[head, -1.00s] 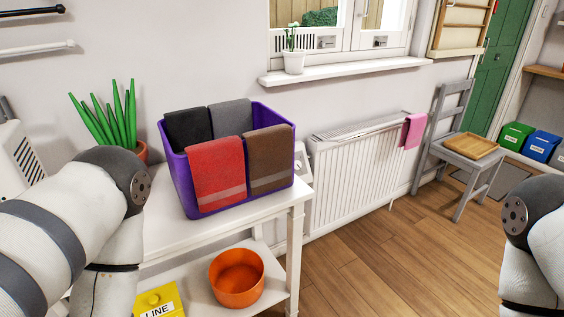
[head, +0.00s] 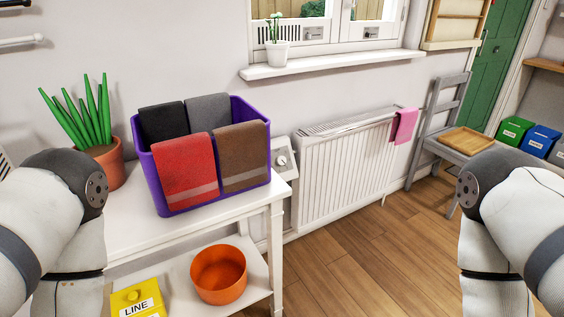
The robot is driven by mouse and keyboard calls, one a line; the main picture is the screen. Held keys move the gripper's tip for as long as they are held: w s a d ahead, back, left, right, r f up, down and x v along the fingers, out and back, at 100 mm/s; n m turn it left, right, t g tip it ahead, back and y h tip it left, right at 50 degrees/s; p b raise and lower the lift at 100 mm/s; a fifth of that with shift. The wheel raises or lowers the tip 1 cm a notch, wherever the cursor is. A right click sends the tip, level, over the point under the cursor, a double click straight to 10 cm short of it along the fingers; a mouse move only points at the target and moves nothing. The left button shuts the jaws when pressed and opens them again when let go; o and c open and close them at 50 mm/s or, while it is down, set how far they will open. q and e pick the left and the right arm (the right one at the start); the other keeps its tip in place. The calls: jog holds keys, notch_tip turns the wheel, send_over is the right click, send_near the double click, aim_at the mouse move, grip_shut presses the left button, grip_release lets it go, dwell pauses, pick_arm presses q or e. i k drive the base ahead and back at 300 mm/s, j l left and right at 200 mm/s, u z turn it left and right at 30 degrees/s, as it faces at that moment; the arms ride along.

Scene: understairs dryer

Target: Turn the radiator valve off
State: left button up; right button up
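The white radiator (head: 345,172) is mounted on the wall under the window, right of the white table. A pale control panel with a round knob (head: 282,161) shows at the radiator's left end, partly hidden by the purple bin and the table. I cannot tell its setting or whether it is the radiator valve. My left arm is at the left edge and my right arm at the right edge. Both grippers are out of the picture.
A purple bin (head: 200,198) with several towels stands on the white table (head: 130,226), beside a potted plant (head: 107,160). An orange bowl (head: 219,274) and a yellow box (head: 137,300) are on the lower shelf. Wooden floor (head: 345,255) is clear before the radiator. A grey chair (head: 440,118) stands right.

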aim_at(281, 160)
jog(key=i+l+u, duration=0.25)
jog(key=l, duration=0.2)
jog(key=i+l+u, duration=0.25)
jog(key=l, duration=0.25)
jog(key=i+l+u, duration=0.2)
jog(key=i+l, duration=0.15)
jog(key=l, duration=0.25)
jog(key=i+l+u, duration=0.25)
jog(key=l, duration=0.35)
jog(key=l+u, duration=0.25)
jog(key=l, duration=0.35)
jog(key=i+l+u, duration=0.25)
jog(key=l, duration=0.4)
jog(key=l+u, duration=0.2)
jog(key=l, duration=0.45)
jog(key=k, duration=0.05)
